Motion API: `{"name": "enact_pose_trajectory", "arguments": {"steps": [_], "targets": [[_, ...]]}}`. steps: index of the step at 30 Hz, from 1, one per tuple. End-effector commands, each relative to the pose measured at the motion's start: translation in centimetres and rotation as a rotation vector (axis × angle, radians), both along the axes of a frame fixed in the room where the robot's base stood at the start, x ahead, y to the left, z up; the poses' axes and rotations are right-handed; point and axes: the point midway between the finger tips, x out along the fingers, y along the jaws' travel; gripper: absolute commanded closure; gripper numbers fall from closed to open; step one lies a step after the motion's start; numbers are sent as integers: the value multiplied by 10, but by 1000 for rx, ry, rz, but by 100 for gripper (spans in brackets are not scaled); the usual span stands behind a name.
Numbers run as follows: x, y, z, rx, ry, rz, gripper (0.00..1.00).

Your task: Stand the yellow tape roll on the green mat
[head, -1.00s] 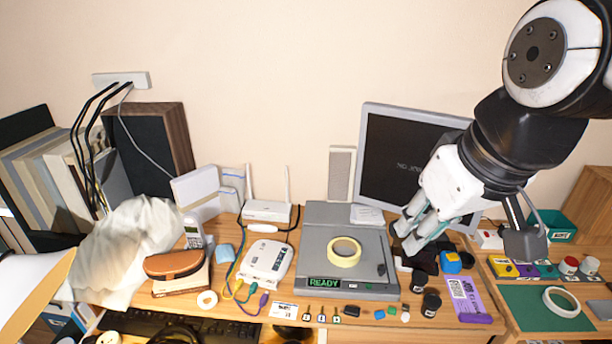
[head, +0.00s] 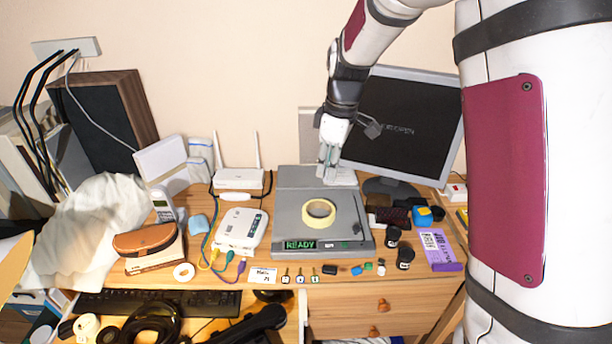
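The yellow tape roll (head: 306,217) lies flat on top of the grey flat device (head: 290,235) whose small display reads READY. My gripper (head: 327,177) points down over the back part of that device, behind the roll and apart from it in the picture. Its fingers are small here, and I cannot tell how far apart they are; nothing shows held. The green mat is not visible now; my large white and maroon arm link covers the right side of the view.
A monitor (head: 405,125) stands close to the right of my gripper. A white router (head: 238,179) with upright antennas is at left. Black jars (head: 405,258), a blue item (head: 423,215) and a purple-edged card (head: 437,246) lie right of the device. Small items line the desk's front.

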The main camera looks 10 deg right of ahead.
Motion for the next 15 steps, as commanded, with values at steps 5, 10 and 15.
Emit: {"name": "enact_pose_trajectory", "arguments": {"steps": [5,10,15], "targets": [[39,-1,-69,-44,55,174,77],[61,-2,-122,-75,89,316,77],[70,-3,-149,-89,107,389,77]]}}
